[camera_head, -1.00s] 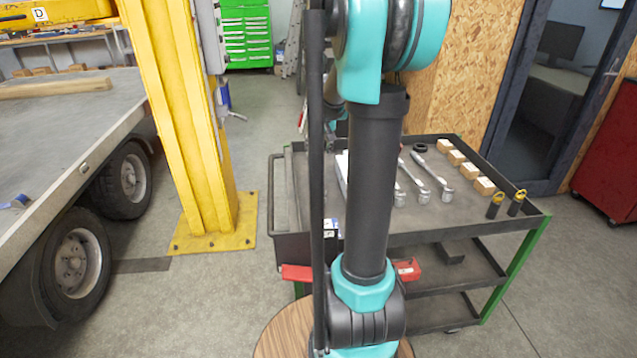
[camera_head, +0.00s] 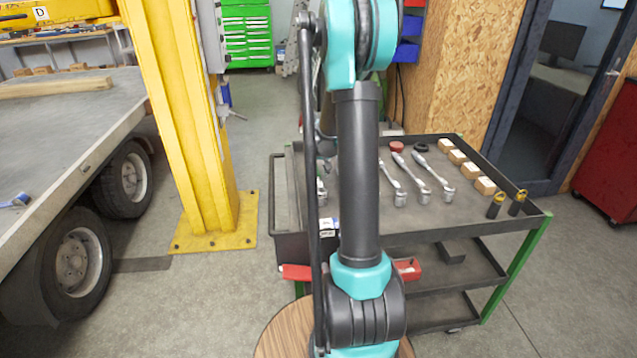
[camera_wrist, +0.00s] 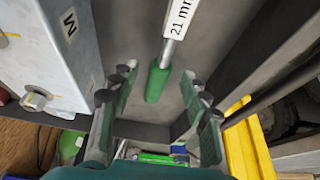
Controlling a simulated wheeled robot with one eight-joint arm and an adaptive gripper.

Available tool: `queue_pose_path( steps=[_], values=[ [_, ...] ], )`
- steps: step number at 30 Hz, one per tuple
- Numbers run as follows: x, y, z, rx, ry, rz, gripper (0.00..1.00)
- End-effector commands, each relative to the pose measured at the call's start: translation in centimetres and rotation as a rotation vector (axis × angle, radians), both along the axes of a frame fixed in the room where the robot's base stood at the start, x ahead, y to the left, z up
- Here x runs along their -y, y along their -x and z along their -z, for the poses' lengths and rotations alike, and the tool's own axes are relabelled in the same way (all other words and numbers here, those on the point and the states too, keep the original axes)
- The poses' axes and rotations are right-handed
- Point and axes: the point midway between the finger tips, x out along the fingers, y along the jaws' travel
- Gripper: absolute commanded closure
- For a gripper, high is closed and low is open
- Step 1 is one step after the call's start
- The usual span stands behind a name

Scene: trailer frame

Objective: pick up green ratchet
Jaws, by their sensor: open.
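In the wrist view, a green handle (camera_wrist: 157,82) with a silver shaft lies on a dark grey tray surface; I take it for the green ratchet. A white label reading "21 mm" (camera_wrist: 181,18) covers part of the shaft, and the far end is out of frame. My gripper (camera_wrist: 161,88) is open, with one finger on each side of the handle's end. I see no contact, and the gap in depth is hard to judge.
The tool cart (camera_head: 490,222) carries silver wrenches (camera_head: 423,180), wooden blocks (camera_head: 458,157) and two black-and-yellow items (camera_head: 507,204). A yellow post (camera_head: 190,130) and the trailer (camera_head: 75,125) are left of the cart.

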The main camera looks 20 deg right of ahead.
Motion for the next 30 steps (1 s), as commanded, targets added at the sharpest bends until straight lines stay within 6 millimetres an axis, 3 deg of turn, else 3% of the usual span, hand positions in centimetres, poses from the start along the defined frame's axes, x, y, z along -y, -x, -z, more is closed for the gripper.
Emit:
queue_pose_path(
  steps=[6,14,26,30],
  values=[
    [0.2,-0.8,1.9,0.0,0.0,0.0,0.53],
    [0.2,-0.8,2.0,0.0,0.0,0.0,0.53],
    [0.2,-0.8,2.0,0.0,0.0,0.0,1.0],
    [0.2,-0.8,2.0,0.0,0.0,0.0,1.0]
  ],
)
